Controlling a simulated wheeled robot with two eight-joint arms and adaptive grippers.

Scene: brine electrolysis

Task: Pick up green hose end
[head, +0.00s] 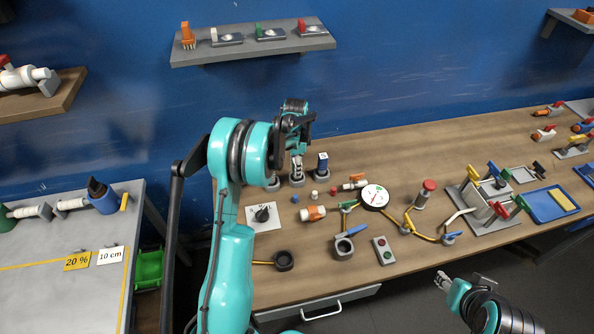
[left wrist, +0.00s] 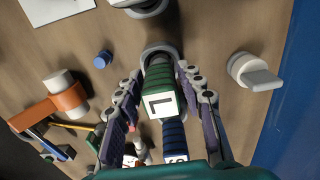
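The green hose end (left wrist: 162,82) is a dark green ribbed cylinder with a white block marked L. In the left wrist view it stands in a grey round holder. My left gripper (left wrist: 159,80) is open, with one finger on either side of the hose end. In the head view my left gripper (head: 296,158) is over the row of grey holders at the back of the bench, and the green hose end is hidden there. My right gripper (head: 463,280) is in front of the bench edge, seemingly open and empty.
A blue-black cylinder with a white label (head: 322,164) stands in a holder just right of my left gripper. An orange-and-white fitting (head: 312,213), a round gauge (head: 375,196) and a blue-handled valve (head: 344,244) are nearer the front. A shelf (head: 255,42) hangs above.

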